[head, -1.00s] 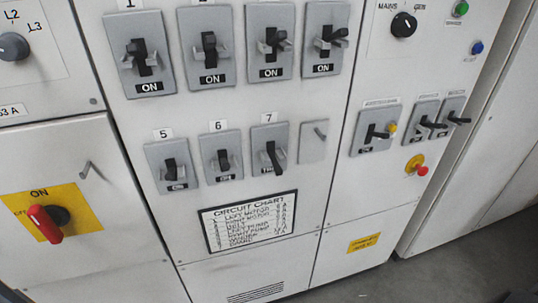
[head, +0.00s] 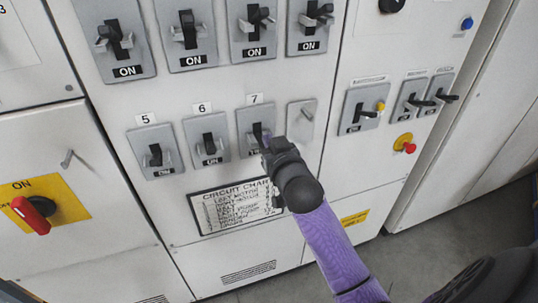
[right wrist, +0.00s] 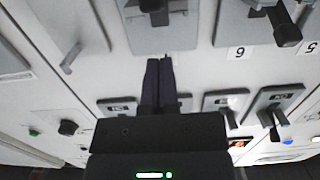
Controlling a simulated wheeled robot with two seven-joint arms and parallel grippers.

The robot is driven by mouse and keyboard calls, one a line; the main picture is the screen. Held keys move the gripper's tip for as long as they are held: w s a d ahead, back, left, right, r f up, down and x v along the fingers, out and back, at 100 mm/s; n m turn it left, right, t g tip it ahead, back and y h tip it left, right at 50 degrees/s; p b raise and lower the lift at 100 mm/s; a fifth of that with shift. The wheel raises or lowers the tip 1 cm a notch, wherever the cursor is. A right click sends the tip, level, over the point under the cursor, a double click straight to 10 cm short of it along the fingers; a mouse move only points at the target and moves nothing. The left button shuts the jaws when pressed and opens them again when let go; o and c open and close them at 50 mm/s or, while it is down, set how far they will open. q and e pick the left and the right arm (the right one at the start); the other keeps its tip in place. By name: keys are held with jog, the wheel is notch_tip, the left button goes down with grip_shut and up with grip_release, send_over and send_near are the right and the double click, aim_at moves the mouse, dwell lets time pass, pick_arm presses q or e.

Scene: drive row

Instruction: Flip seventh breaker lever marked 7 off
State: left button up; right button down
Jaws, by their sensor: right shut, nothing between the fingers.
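The breaker marked 7 (head: 242,122) is a grey plate with a black lever (head: 257,130), last of the numbered ones in the lower row. My right gripper (head: 266,146) is in front of its lower right part and hides the lower end of the lever and its label. The lever's exact position is hard to tell. In the right wrist view, which is upside down, my shut, empty fingers (right wrist: 165,62) point at the plate (right wrist: 188,28), and its black lever (right wrist: 151,5) is cut by the top edge, apart from the fingertips in the picture. My left gripper is out of view.
Breaker 6 (head: 222,130) and breaker 5 (head: 140,137) are to the left, with a row of breakers above. A blank plate with a small peg (head: 306,108) is just right of breaker 7. The circuit chart (head: 228,212) is below. A red rotary handle (head: 30,215) is at left.

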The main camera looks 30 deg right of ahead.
notch_tip(320, 180, down, 3)
jog(key=shift+w+f+b, duration=0.1)
jog(key=shift+w+b, duration=0.05)
jog(key=shift+b, duration=0.2)
notch_tip(320, 180, down, 3)
jog(key=shift+r+t+b, duration=0.1)
jog(key=shift+t+b, duration=0.5)
jog(key=shift+b, duration=0.35)
